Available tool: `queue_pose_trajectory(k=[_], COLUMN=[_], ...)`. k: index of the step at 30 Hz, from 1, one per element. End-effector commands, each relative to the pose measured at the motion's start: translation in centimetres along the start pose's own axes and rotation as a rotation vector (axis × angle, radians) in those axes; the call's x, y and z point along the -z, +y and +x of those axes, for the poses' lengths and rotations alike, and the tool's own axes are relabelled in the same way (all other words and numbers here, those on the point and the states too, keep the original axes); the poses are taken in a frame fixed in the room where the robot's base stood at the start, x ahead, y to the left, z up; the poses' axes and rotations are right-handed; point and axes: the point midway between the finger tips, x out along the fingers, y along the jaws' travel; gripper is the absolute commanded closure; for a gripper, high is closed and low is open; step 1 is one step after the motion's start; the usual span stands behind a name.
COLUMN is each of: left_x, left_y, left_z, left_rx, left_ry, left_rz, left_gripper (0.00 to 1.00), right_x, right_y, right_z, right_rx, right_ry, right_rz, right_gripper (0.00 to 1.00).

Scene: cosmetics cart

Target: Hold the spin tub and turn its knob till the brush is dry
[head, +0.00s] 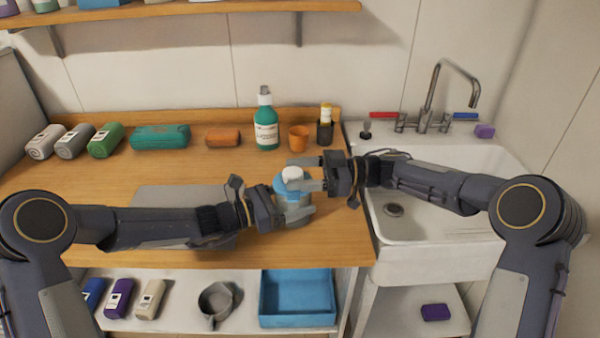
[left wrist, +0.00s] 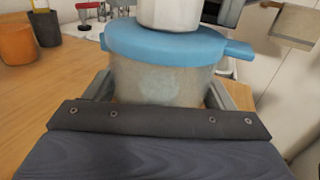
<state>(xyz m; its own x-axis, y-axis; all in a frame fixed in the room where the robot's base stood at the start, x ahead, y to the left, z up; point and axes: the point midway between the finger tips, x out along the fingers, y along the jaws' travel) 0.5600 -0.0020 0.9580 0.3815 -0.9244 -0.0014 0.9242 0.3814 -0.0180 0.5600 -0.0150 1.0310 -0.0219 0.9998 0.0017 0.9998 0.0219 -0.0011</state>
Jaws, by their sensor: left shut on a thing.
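The spin tub (head: 294,208) stands near the right end of the wooden counter, with a clear-grey body, a blue lid (left wrist: 175,42) and a white knob (head: 292,174) on top. My left gripper (head: 292,212) is shut on the tub's body from the left. In the left wrist view its fingers flank the tub body (left wrist: 160,82). My right gripper (head: 306,174) reaches in from the right at knob height, its fingers on either side of the knob. Whether they press on it cannot be told. No brush shows; the tub's inside is not clearly visible.
Behind the tub are a green pump bottle (head: 266,122), an orange cup (head: 298,138) and a dark cup (head: 325,132). A grey mat (head: 165,196) lies under my left arm. The sink (head: 450,165) is at right. A blue tray (head: 297,295) sits on the shelf below.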

Motion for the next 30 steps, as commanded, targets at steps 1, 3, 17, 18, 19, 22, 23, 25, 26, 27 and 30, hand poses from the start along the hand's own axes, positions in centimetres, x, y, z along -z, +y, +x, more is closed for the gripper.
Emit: queue_pose_trajectory(k=[1,3,17,18,19,22,23,25,26,27,30], left_x=[0.1,0.1,0.1,0.1,0.1,0.1,0.1,0.1,0.1,0.1,0.0], left_y=[0.0,0.0,0.0,0.0,0.0,0.0,0.0,0.0,0.0,0.0,0.0], left_z=[0.0,0.0,0.0,0.0,0.0,0.0,0.0,0.0,0.0,0.0,0.0], left_rx=[0.000,0.000,-0.001,-0.001,-0.001,-0.001,-0.001,-0.001,-0.001,-0.001,-0.001], left_ry=[0.001,0.001,0.000,0.000,0.000,0.000,0.000,0.000,0.000,0.000,0.000], left_rz=[-0.003,-0.003,-0.003,-0.003,-0.003,-0.003,-0.003,-0.003,-0.003,-0.003,-0.003], left_gripper=[0.55,0.55,0.55,0.55,0.55,0.55,0.55,0.55,0.55,0.55,0.55], right_x=[0.0,0.0,-0.1,-0.1,-0.1,-0.1,-0.1,-0.1,-0.1,-0.1,-0.1], right_y=[0.0,0.0,0.1,0.1,0.1,0.1,0.1,0.1,0.1,0.1,0.0], right_z=[0.0,0.0,-5.2,-6.2,-6.8,-8.8,-9.3,-10.3,-10.7,-11.1,-11.8], right_rx=[-0.001,-0.001,-0.006,-0.006,-0.005,-0.005,-0.004,-0.003,-0.003,-0.003,-0.002], right_ry=[0.000,0.000,-0.002,-0.002,-0.002,-0.002,-0.002,-0.001,-0.001,-0.001,-0.001], right_rz=[0.000,0.001,0.000,0.000,0.000,0.000,-0.001,0.000,0.000,0.000,0.000], right_gripper=[0.39,0.39,0.39,0.39,0.39,0.39,0.39,0.39,0.39,0.39,0.39])
